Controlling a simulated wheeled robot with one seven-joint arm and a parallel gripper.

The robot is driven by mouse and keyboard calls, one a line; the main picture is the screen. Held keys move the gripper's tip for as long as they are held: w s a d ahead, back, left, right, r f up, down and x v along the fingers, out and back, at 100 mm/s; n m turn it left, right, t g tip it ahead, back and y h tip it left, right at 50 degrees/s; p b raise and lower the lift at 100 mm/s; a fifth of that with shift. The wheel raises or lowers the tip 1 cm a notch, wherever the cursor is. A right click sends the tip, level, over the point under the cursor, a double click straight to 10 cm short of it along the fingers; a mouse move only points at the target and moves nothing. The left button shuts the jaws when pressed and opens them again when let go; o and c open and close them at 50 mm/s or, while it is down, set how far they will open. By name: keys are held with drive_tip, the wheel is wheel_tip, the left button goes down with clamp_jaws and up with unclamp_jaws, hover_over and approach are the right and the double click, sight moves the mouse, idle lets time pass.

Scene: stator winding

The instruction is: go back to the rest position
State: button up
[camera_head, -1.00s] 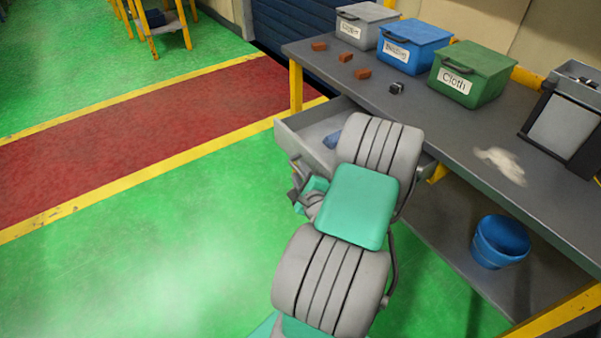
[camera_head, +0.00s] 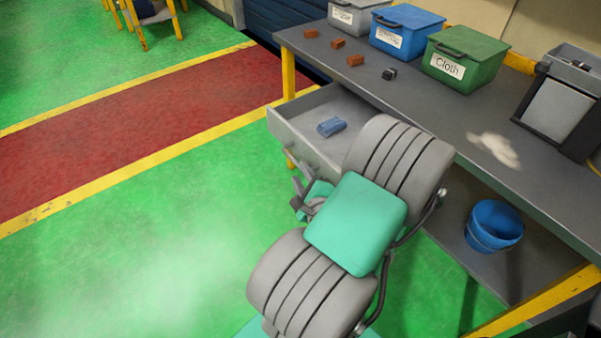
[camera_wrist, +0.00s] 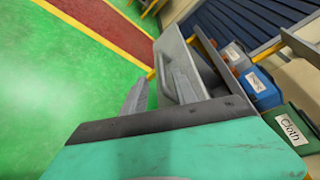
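My gripper (camera_head: 302,198) shows in the head view to the left of my arm, just in front of the open drawer (camera_head: 290,139) of the workbench. The drawer's front panel (camera_wrist: 172,62) lies beyond the fingers in that view. A blue item (camera_head: 331,127) lies inside the drawer. My arm hides the drawer's right part.
The workbench (camera_head: 455,135) carries blue (camera_head: 405,38) and green (camera_head: 464,60) lidded bins, a grey bin, several reddish-brown blocks and a dark-framed container. A blue bucket (camera_head: 494,228) stands on the lower shelf. Green floor on the left is clear.

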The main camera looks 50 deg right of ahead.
drive_tip(key=w+a+r+n+g+y+p, duration=0.1)
drive_tip(key=w+a+n+g+y+p, duration=0.2)
drive_tip(key=a+n, duration=0.4)
drive_tip(key=w+a+r+n+y+p, duration=0.1)
drive_tip(key=w+a+r+n+y, duration=0.1)
drive_tip(key=a+n+y, duration=0.35)
drive_tip(key=w+a+r+n+g+y+p, duration=0.1)
drive_tip(key=w+a+n+g+y, duration=0.15)
drive_tip(key=a+n, duration=0.55)
drive_tip(key=s+a+r+n+g+h+p, duration=0.1)
drive_tip(key=s+a+r+n+g+p, duration=0.1)
drive_tip(key=s+a+r+n, duration=0.2)
drive_tip(key=s+a+r+n+g+h+p, duration=0.2)
drive_tip(key=s+a+r+n+g, duration=0.1)
drive_tip(key=r, duration=0.6)
drive_tip(key=s+n, duration=0.1)
drive_tip(key=n, duration=0.1)
drive_tip(key=shift+a+r+n, duration=0.35)
drive_tip(key=shift+a+r, duration=0.05)
